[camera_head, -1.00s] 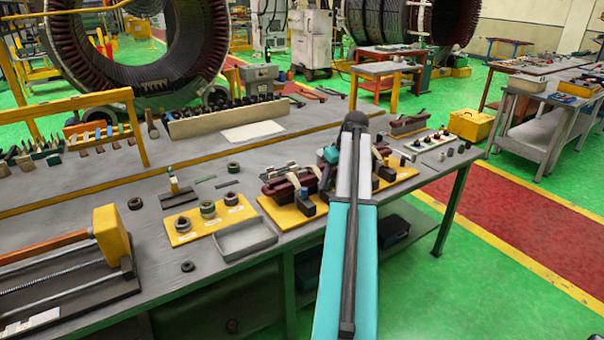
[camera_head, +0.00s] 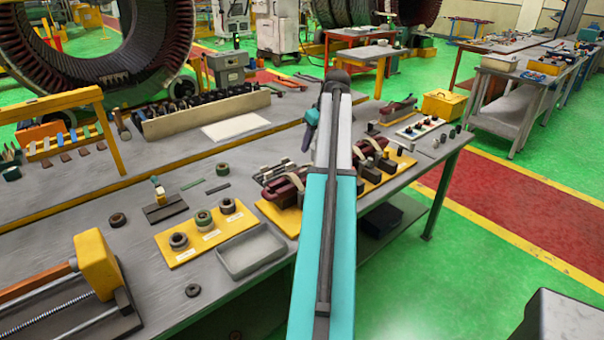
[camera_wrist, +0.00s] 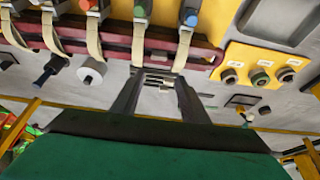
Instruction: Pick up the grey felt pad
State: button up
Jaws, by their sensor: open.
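My gripper (camera_wrist: 160,78) is open in the wrist view, its two dark fingers apart over the grey bench with nothing held. Several flat grey strips (camera_wrist: 160,86) lie on the bench below, between the fingers. In the head view, grey strips (camera_head: 274,170) lie behind the maroon coils. A small flat dark grey piece (camera_head: 217,188) lies farther left, beside a green strip (camera_head: 192,183). I cannot tell which grey piece is the felt pad. My gripper's fingers are hidden behind my arm in the head view.
Maroon coils with pale straps (camera_wrist: 150,38) on a yellow board (camera_head: 283,218) stand close to the fingers. A yellow board with several rings (camera_head: 203,236) and a grey tray (camera_head: 252,250) are left of it. A long block rack (camera_head: 205,112) stands behind.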

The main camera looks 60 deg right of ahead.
jog(key=shift+s, duration=0.2)
jog(key=shift+d+f, duration=0.1)
jog(key=p, duration=0.3)
send_over(304, 170)
jog(key=s, duration=0.2)
jog(key=shift+s+a+f, duration=0.1)
jog(key=shift+a+f, duration=0.05)
jog(key=shift+f, duration=1.8)
jog(key=shift+s+a+f, duration=0.1)
jog(key=shift+f, duration=1.85)
jog(key=shift+w+f, duration=0.15)
jog(key=shift+p+x, duration=0.9)
jog(key=shift+x, duration=0.3)
jog(key=shift+p+x, duration=0.35)
jog(key=shift+x, duration=0.9)
